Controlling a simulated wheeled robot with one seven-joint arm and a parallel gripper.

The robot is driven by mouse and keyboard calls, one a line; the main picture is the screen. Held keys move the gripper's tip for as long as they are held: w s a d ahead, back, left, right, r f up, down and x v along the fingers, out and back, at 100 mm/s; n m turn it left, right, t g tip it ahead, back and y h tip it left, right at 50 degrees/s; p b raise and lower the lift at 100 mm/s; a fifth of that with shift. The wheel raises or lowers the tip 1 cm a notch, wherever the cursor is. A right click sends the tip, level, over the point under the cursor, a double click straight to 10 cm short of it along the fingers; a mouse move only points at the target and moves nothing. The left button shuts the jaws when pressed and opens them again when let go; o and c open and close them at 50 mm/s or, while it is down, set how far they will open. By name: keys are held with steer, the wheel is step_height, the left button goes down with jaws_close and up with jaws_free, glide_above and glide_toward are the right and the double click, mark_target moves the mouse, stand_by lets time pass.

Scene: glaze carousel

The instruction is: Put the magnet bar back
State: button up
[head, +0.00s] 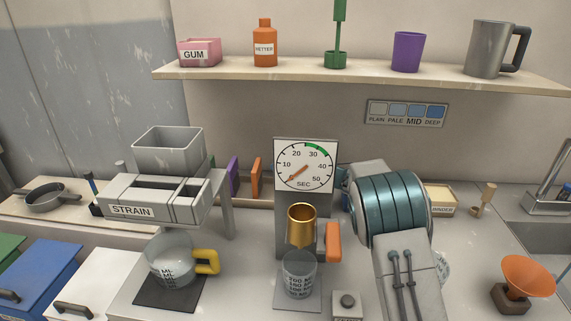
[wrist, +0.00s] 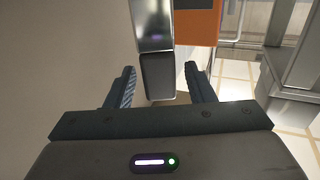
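My gripper (wrist: 160,70) shows in the wrist view with its two dark fingers apart. Between and beyond the fingers is an upright bar (wrist: 158,70) with a shiny metal upper part and a dark lower block; it may be the magnet bar, but I cannot tell for sure. A narrow gap shows on each side of the bar, so the fingers do not appear closed on it. In the head view my gripper is hidden behind my arm, and I cannot make out the magnet bar there.
An orange panel (wrist: 196,24) stands right of the bar. In the head view, the strainer stand (head: 150,205) holds a hopper over a jug (head: 172,268). A dial timer (head: 304,165) stands mid-counter behind a brass cup (head: 301,225). An orange funnel (head: 528,275) is at right.

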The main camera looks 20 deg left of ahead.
steer(key=shift+d+r, duration=0.1)
steer(key=shift+r, duration=0.05)
steer(key=s+d, duration=0.2)
steer(key=d, duration=0.9)
steer(key=shift+d, duration=0.35)
